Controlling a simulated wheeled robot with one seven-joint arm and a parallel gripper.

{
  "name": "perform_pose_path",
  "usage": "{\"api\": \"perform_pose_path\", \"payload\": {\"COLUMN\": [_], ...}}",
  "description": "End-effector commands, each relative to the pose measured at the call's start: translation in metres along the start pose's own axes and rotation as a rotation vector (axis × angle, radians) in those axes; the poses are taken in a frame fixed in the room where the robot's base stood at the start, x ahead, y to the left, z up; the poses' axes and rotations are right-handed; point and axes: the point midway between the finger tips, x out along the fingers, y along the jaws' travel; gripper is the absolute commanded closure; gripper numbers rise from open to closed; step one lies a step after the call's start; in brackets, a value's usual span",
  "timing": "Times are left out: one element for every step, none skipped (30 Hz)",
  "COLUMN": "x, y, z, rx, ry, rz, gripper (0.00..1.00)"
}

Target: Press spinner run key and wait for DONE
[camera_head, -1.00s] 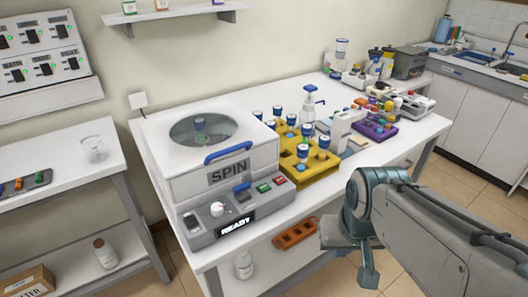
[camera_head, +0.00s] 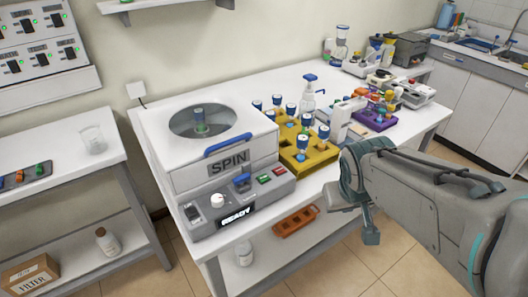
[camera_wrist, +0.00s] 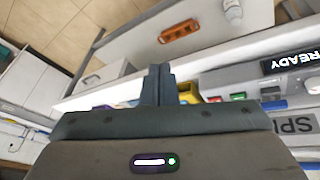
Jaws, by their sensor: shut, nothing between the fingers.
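The white spinner (camera_head: 215,165) marked SPIN stands at the near left end of the bench. Its round window shows a blue-capped vial inside. Its sloped grey panel carries a display (camera_head: 237,217) reading READY, a white knob, a blue switch, a green key (camera_head: 264,180) and a red key (camera_head: 279,171). The display also shows in the wrist view (camera_wrist: 290,62), with the green key (camera_wrist: 238,96). My gripper (camera_wrist: 160,72) is shut and empty, its fingers close together. In the head view it is right of the panel, apart from the keys, at the bench's front edge.
A yellow rack (camera_head: 312,160) with blue-capped vials stands right of the spinner, near my arm. A pump bottle (camera_head: 308,95) and a purple rack (camera_head: 375,122) stand farther along. An orange rack (camera_head: 296,221) lies on the lower shelf.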

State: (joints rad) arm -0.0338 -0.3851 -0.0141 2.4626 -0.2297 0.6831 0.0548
Motion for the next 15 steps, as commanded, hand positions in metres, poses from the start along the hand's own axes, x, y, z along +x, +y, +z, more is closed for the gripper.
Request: {"api": "perform_pose_path", "payload": {"x": [-0.004,-0.003,-0.002,-0.001,0.001,0.002,0.004,0.005,0.007,0.009,0.010,0.013,0.015,0.017,0.020], "y": [0.008,0.012,0.015,0.014,0.013,0.008,0.003,-0.003,-0.014,-0.024,-0.034,-0.049,-0.060,-0.072,-0.086], "z": [-0.029,-0.045,-0.068,-0.085,-0.101,-0.122,-0.137,-0.151,-0.168,-0.179,-0.189,-0.198,-0.204,-0.208,-0.211], "rx": [-0.072,-0.120,-0.191,-0.247,-0.305,-0.383,-0.443,-0.505,-0.587,-0.650,-0.712,-0.792,-0.849,-0.903,-0.970], "ry": [0.049,0.086,0.138,0.178,0.218,0.270,0.308,0.346,0.394,0.429,0.462,0.501,0.529,0.553,0.580], "rz": [0.038,0.059,0.082,0.095,0.103,0.107,0.105,0.098,0.082,0.064,0.043,0.008,-0.021,-0.052,-0.095], "gripper": [1.00,1.00,1.00,1.00,1.00,1.00,1.00,1.00,1.00,1.00,1.00,1.00,1.00,1.00,1.00]}}
